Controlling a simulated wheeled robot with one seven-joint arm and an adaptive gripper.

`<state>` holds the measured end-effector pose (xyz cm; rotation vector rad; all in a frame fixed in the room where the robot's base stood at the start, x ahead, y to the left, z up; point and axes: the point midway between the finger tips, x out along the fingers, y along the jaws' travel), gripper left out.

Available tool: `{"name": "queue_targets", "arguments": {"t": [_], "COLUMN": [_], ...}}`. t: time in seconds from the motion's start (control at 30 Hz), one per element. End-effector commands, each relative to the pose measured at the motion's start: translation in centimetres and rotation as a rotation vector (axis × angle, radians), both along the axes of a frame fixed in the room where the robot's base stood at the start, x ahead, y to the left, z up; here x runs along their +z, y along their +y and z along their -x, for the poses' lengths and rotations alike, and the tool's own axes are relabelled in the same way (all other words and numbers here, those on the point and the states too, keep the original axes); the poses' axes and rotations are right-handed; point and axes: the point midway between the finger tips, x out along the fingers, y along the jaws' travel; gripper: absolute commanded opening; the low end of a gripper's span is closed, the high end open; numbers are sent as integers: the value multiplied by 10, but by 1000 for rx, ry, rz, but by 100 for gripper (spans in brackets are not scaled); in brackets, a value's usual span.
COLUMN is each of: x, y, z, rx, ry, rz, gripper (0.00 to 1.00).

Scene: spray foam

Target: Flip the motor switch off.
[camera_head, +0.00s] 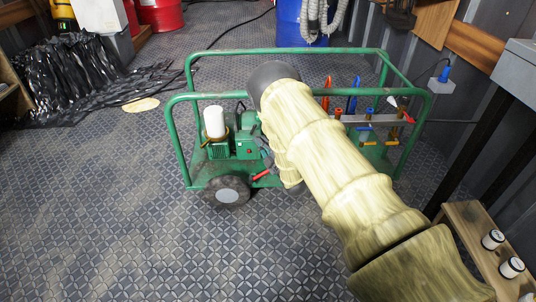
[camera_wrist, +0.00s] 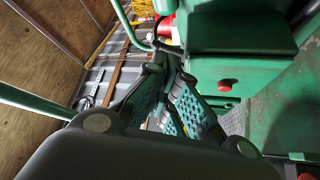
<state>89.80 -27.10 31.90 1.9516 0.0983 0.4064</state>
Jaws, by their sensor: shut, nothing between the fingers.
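The green motor unit (camera_head: 232,147) sits on a wheeled cart with a green tube frame (camera_head: 290,50). A small red knob or button (camera_head: 249,151) shows on its front face. In the wrist view a red button (camera_wrist: 228,83) stands out from a green housing (camera_wrist: 240,35); I cannot tell whether it is the motor switch or whether it is on or off. My gripper (camera_wrist: 168,75) is shut and empty, with teal finger pads, just left of the housing and button. In the head view my own arm hides the gripper and part of the motor.
A white cylinder (camera_head: 214,121) stands on the motor's left. Red, blue and orange valve handles (camera_head: 366,124) sit at the cart's right. A blue barrel (camera_head: 291,30) is behind, and a wooden shelf (camera_head: 470,222) is at right.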

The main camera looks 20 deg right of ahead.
Motion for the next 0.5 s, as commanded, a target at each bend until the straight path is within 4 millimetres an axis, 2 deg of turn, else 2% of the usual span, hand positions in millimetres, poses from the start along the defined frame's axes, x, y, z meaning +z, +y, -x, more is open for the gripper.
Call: {"name": "queue_targets", "arguments": {"t": [0.2, 0.5], "x": [4, 11], "y": [8, 11], "z": [-28, -43], "rx": [0, 0], "ry": [-2, 0], "rz": [-1, 1], "gripper": [0, 0]}}
